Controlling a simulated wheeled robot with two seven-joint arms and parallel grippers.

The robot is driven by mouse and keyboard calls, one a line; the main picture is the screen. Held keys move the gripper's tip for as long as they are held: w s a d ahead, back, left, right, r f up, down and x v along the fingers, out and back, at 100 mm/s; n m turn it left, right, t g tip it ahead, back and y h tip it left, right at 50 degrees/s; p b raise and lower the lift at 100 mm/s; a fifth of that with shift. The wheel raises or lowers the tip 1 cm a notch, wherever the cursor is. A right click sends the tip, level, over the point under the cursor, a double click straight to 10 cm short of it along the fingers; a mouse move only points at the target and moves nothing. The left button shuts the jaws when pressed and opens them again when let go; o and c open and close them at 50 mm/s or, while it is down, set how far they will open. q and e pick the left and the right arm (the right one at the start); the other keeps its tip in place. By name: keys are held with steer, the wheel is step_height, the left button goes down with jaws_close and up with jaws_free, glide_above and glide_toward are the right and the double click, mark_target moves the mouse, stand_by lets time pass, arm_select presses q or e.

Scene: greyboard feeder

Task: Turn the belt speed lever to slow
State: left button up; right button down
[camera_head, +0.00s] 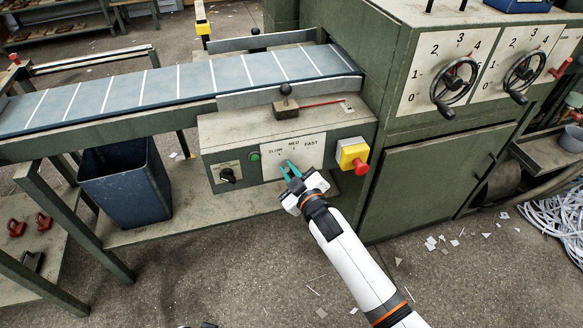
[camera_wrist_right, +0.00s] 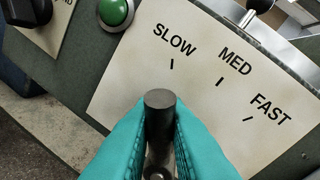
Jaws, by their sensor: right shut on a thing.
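The belt speed lever shows as a dark cylindrical knob (camera_wrist_right: 160,103) in the right wrist view. It stands in front of a cream dial plate (camera_wrist_right: 130,75) marked SLOW, MED and FAST. In that view the knob lies just below the SLOW tick, but its base is mostly hidden, so I cannot tell the exact setting. My right gripper (camera_head: 291,170) reaches the plate (camera_head: 312,158) on the green control box. Its teal fingers (camera_wrist_right: 160,130) are shut on the knob, one on each side. My left gripper is not in view.
A green button (camera_head: 254,156), a black rotary knob (camera_head: 228,175) and a red stop button on a yellow box (camera_head: 353,156) flank the plate. The belt (camera_head: 180,82) runs above. Two handwheels (camera_head: 455,82) (camera_head: 524,72) are at right. A dark bin (camera_head: 125,185) stands left.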

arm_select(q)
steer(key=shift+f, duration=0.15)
arm_select(e)
steer(key=shift+f, duration=0.1)
steer(key=c, duration=1.4)
jaws_free()
steer(key=shift+c, duration=0.2)
steer(key=shift+s, duration=0.15)
